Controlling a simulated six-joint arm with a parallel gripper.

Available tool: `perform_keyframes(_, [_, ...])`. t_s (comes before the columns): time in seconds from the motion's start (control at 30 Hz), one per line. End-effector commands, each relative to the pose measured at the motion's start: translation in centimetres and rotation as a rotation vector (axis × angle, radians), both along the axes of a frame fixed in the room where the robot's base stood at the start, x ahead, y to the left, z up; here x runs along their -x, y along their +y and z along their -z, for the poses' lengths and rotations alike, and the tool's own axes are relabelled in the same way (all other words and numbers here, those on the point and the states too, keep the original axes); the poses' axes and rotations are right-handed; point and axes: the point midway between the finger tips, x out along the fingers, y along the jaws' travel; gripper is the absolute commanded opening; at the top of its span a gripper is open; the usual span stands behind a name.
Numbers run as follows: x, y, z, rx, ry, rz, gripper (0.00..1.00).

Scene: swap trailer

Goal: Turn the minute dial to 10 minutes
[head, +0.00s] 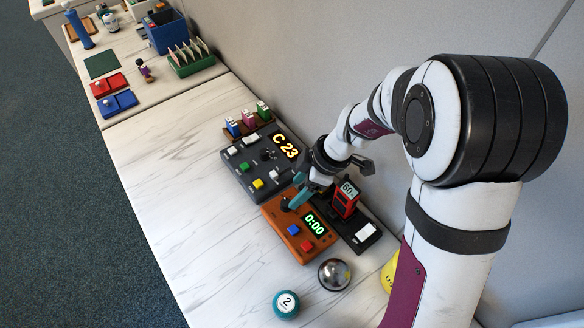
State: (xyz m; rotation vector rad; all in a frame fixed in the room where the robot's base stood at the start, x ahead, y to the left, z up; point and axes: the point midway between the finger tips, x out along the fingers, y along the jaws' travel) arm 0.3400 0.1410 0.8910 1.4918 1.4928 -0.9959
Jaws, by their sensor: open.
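The orange timer box (278,225) lies on the white counter, with a green display (314,223) reading 0:00. A blue button (293,230) and a red button (307,246) sit on its near part. A small dark knob (285,203), which looks like the minute dial, shows at its far end; any marks on it are too small to read. My gripper (301,194) is open, with teal fingers low over the far end of the box, beside the knob. I cannot tell whether they touch it. The gripper hides part of that end.
A dark panel (240,172) reading C 23 stands behind the timer. To its right, a red device (345,198) stands on a black base (362,246).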

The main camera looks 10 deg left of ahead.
Motion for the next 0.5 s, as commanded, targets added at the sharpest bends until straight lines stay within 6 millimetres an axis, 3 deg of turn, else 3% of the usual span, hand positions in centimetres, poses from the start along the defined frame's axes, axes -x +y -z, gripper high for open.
perform_keyframes(0.1, [0.1,1.1,2.8,0.001,0.005,-0.001,0.64])
perform_keyframes(0.2, [0.1,1.8,4.4,0.001,0.003,0.000,0.64])
perform_keyframes(0.5, [0.0,2.3,5.6,0.001,0.000,0.001,0.64])
